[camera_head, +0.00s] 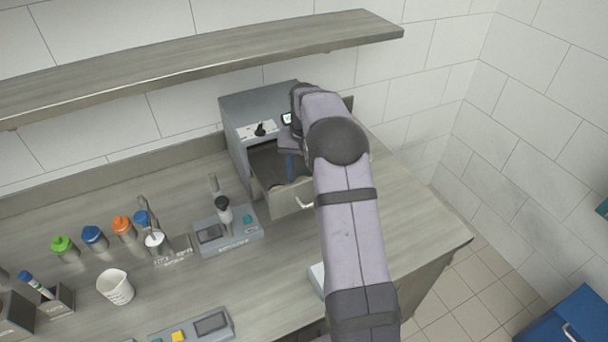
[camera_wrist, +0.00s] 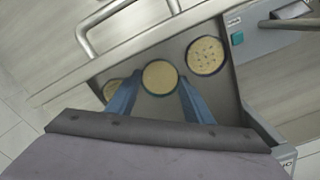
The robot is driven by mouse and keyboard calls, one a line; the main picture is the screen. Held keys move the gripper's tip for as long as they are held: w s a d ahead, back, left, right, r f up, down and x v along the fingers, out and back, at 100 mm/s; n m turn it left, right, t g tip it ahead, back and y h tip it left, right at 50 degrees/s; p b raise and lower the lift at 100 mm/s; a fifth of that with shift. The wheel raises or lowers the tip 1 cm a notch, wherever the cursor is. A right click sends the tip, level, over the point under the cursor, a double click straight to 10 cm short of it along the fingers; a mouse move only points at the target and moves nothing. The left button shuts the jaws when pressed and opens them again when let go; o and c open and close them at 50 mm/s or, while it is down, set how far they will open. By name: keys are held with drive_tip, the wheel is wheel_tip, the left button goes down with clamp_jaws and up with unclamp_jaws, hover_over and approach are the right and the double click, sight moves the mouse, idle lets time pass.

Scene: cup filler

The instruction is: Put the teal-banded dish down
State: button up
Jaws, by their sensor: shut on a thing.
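In the wrist view, my gripper (camera_wrist: 161,82) has its two blue fingers shut on a round dish (camera_wrist: 160,76) with tan contents and a thin teal-looking rim. The dish is within the outline of the open drawer (camera_wrist: 226,88); whether it touches the drawer floor I cannot tell. In the head view, the drawer (camera_head: 296,201) is pulled out of a grey cabinet (camera_head: 236,145), and my gripper (camera_head: 290,172) is over it, largely hidden by my arm.
A dark-speckled dish (camera_wrist: 206,55) lies to the right of the held one, and another dish (camera_wrist: 111,89) is partly hidden at left. A grey instrument (camera_head: 230,232) stands beside the drawer. Colour-capped bottles (camera_head: 93,238) and a white cup (camera_head: 115,286) stand further left.

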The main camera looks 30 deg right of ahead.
drive_tip(key=shift+f, duration=0.1)
drive_tip(key=o, duration=1)
wheel_tip(320, 180, up, 12)
drive_tip(key=shift+r+b, duration=0.15)
drive_tip(key=shift+b, duration=1)
